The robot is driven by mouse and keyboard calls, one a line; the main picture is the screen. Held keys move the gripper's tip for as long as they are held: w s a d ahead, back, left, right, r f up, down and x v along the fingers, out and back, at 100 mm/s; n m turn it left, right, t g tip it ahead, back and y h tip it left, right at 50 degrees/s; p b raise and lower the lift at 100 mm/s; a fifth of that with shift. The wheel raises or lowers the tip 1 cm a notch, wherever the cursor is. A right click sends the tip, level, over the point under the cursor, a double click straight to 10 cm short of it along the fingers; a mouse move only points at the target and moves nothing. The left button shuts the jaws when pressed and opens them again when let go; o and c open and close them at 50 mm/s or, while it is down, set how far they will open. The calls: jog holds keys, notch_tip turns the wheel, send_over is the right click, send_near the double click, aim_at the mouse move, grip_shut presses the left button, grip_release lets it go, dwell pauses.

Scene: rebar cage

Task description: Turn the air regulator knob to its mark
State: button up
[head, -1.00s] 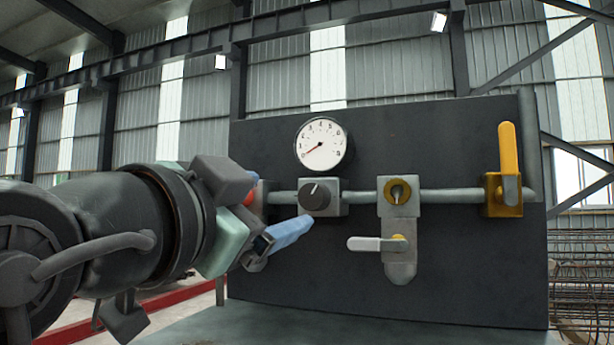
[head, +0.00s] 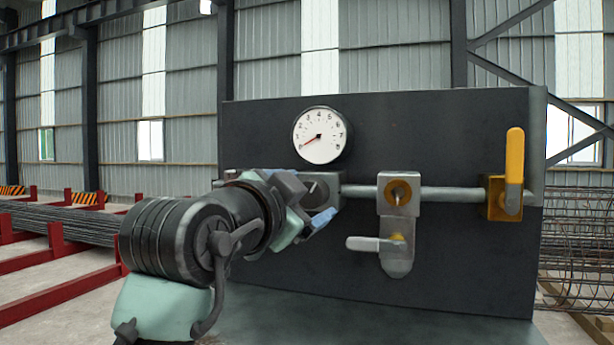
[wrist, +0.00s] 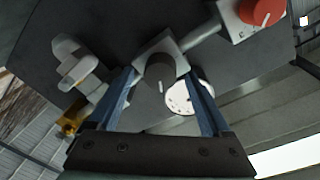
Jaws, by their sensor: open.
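The regulator knob (head: 318,187) is dark and sits on a grey block on the horizontal pipe; my gripper partly hides it in the head view. The knob also shows in the wrist view (wrist: 159,68), with a pale pointer line. My gripper (wrist: 161,78) is open, its two blue fingers on either side of the knob, with nothing held. I cannot tell whether the fingers touch it. The round white gauge (head: 321,135) is above the knob, its red needle pointing lower left. No separate target mark is clear to me.
A brass key-type valve (head: 398,193) and a white-handled lever valve (head: 375,244) are to the right. A yellow-handled valve (head: 514,157) is at the far right. A red knob (wrist: 262,11) shows in the wrist view. The dark panel (head: 450,270) stands behind them.

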jog(key=shift+w+d, duration=0.15)
jog(key=shift+w, duration=0.25)
grip_shut()
dwell(0.4)
